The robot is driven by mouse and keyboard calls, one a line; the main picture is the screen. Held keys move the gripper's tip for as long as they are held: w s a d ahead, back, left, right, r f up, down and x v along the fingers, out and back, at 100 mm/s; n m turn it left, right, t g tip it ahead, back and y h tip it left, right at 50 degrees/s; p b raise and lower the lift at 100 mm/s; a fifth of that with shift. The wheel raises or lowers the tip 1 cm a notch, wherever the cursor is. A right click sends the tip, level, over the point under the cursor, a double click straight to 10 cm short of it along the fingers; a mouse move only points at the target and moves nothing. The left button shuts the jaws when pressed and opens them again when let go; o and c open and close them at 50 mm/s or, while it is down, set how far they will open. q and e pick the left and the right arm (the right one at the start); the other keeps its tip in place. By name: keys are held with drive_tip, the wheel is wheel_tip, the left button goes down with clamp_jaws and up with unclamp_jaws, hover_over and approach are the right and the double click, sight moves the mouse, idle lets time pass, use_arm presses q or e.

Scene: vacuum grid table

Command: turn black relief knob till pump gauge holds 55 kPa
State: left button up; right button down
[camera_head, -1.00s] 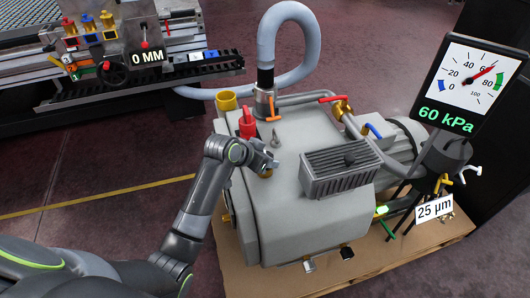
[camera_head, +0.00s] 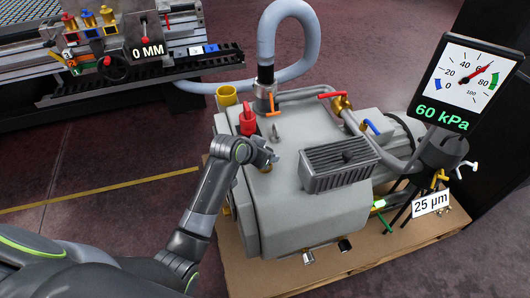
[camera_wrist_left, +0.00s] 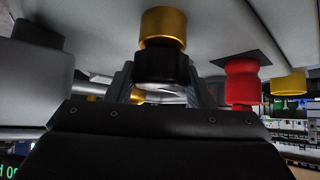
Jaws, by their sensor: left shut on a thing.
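The pump (camera_head: 285,200) is a large grey body on a wooden pallet. Its gauge (camera_head: 469,78) shows a red needle near 60 and a green readout of 60 kPa. My left gripper (camera_head: 268,160) is at the pump's upper left side and mostly hides the relief knob in the head view. In the left wrist view, the black knob (camera_wrist_left: 163,67) sits between the fingers of my left gripper (camera_wrist_left: 165,84), under a gold collar (camera_wrist_left: 163,26). The fingers are shut on the knob. My right gripper is not in view.
A red knob (camera_head: 247,122) and a yellow cap (camera_head: 226,96) stand close behind my left gripper. A ribbed grey box (camera_head: 340,165) is to its right. A thick grey hose (camera_head: 290,20) rises behind. A machine reading 0 MM (camera_head: 148,50) stands at the back left.

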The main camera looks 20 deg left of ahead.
use_arm(q)
drive_tip(key=o, duration=1)
drive_tip(key=shift+c, duration=0.2)
drive_tip(key=shift+s+r, duration=0.1)
drive_tip(key=shift+s+a+r, duration=0.15)
drive_tip(key=shift+s+r, duration=0.05)
drive_tip(key=p+v, duration=0.1)
drive_tip(key=v, duration=0.1)
drive_tip(key=shift+s+r, duration=0.15)
drive_tip(key=shift+r, duration=0.15)
drive_tip(key=p+v, duration=0.2)
drive_tip(key=v, duration=1.2)
drive_tip(key=shift+p, duration=0.4)
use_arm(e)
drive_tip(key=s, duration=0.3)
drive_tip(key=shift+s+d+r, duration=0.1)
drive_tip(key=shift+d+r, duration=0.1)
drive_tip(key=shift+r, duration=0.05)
use_arm(q)
drive_tip(key=shift+f, duration=0.1)
